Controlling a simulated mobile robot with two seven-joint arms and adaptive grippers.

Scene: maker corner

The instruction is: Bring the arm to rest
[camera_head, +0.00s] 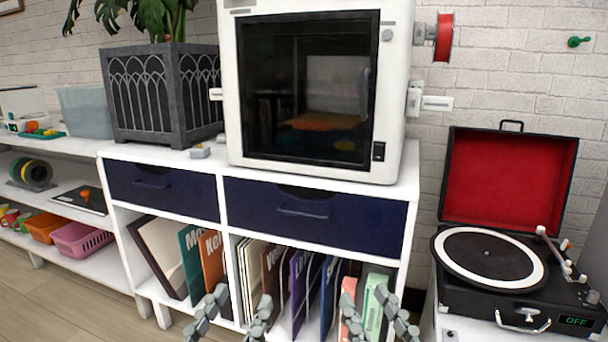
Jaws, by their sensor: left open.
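My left gripper (243,296) shows at the bottom edge, left of centre. Its two grey fingers are apart, with nothing visible between them. My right gripper (364,295) shows at the bottom edge, right of centre. Its fingers are also apart, and only record sleeves behind it show through the gap. Both grippers appear in front of the lower shelf of the white cabinet (112,151). The arms behind the fingers are out of the picture.
A 3D printer (307,170) and a dark planter (150,100) stand on the cabinet. Two blue drawers (165,190) are shut. Record sleeves (300,280) fill the lower shelf. An open record player (488,257) stands at right. Wooden floor (75,300) is clear at lower left.

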